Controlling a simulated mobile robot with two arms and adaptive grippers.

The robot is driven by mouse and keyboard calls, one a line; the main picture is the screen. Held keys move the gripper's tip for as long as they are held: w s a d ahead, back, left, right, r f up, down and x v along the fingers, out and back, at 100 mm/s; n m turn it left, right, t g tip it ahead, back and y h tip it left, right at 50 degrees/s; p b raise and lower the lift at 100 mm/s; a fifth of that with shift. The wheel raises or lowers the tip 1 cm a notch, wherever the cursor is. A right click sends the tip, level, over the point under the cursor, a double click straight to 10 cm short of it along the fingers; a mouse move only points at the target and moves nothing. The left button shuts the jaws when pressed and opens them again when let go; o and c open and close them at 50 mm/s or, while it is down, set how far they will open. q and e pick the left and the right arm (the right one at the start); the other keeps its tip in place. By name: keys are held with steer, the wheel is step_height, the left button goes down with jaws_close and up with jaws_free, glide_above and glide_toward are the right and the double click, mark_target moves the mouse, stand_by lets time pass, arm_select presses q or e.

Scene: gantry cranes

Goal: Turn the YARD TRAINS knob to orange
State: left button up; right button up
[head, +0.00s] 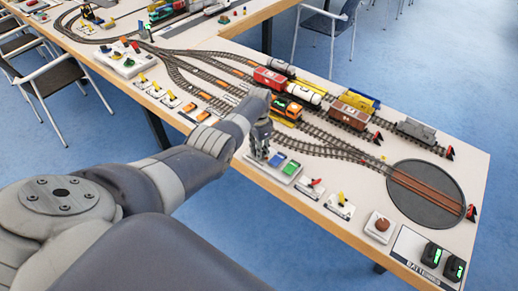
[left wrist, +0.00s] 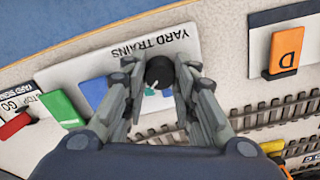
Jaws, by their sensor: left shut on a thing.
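The YARD TRAINS panel (left wrist: 118,62) is a pale plate near the table edge, with its lettering upside down in the left wrist view. It carries a black round knob (left wrist: 160,71) with a small white mark. A blue patch (left wrist: 93,92) and a green patch (left wrist: 61,106) lie left of the knob. A bit of teal shows behind the fingers, and no orange patch is visible on the panel. My left gripper (left wrist: 161,85) is shut on the knob, one finger on each side. In the head view my left gripper (head: 261,142) stands over the panel (head: 270,171) and hides the knob.
Tracks with a red wagon (head: 269,78), an orange locomotive (head: 286,105) and a brown wagon (head: 349,114) run behind the panel. A red lever (head: 315,183) sits to its right. A round turntable (head: 426,194) and two black batteries (head: 443,261) are farther right.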

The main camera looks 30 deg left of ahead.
arm_select(q)
steer(key=m, duration=0.3)
steer(key=shift+m, duration=1)
steer(key=o, duration=1.1)
step_height(320, 180, up, 12)
